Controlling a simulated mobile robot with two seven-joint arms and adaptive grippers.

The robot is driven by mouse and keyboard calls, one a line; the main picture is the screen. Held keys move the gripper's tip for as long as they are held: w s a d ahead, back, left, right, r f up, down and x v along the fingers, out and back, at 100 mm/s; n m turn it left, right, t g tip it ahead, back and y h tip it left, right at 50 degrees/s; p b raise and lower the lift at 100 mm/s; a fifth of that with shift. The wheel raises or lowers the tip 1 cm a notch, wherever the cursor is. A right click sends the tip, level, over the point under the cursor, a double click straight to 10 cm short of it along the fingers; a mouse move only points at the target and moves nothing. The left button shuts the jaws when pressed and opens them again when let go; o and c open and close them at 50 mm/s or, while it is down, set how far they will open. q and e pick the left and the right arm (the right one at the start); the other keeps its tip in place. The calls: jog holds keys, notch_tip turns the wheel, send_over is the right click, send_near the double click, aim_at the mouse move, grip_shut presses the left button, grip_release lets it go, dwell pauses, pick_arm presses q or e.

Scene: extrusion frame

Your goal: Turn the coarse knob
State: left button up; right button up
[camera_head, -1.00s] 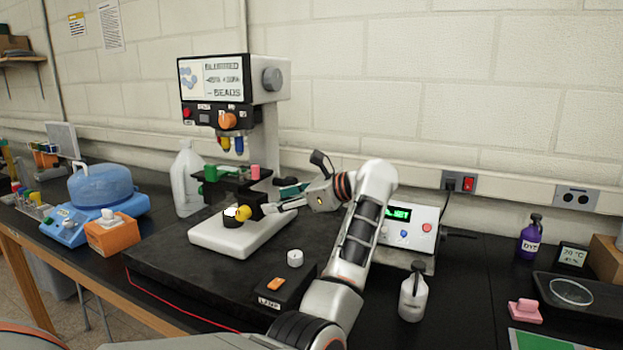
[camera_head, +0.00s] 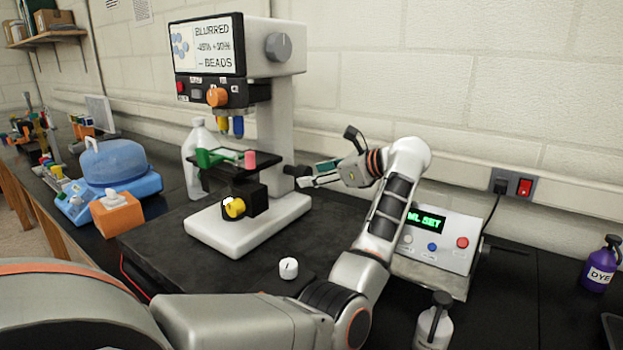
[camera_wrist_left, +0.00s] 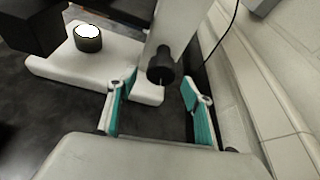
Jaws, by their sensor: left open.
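The microscope (camera_head: 285,125) stands on a black slab, its screen reading "BLURRED" and "BEADS". A black side knob (camera_head: 297,170), seemingly the coarse knob, juts from the right of its column. In the left wrist view this black knob (camera_wrist_left: 160,66) shows in the gap between my fingers. My left gripper (camera_head: 310,174) is open at the knob's right, its teal-padded fingers (camera_wrist_left: 159,82) on either side of it in the picture. I cannot tell whether they touch it. A yellow knob (camera_head: 235,209) sits low on the microscope's front. My right gripper is out of view.
A control box with green display (camera_head: 443,236) stands right of my arm. A white jug (camera_head: 194,160) stands behind the microscope. The wall is close behind.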

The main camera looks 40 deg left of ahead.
pick_arm(q)
jog(key=x, duration=0.2)
jog(key=shift+a+f, duration=0.1)
jog(key=shift+a, duration=0.15)
jog(key=c, duration=1.1)
jog(key=shift+w+d+r+m, duration=0.1)
jog(key=shift+r+m, duration=0.1)
jog(key=shift+m, duration=0.1)
jog(key=shift+f+m+g+p, duration=0.2)
jog(key=shift+m+g+p, duration=0.25)
jog(key=shift+m+g, duration=0.05)
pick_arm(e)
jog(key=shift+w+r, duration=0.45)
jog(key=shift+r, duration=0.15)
pick_arm(q)
jog(key=o, duration=1.1)
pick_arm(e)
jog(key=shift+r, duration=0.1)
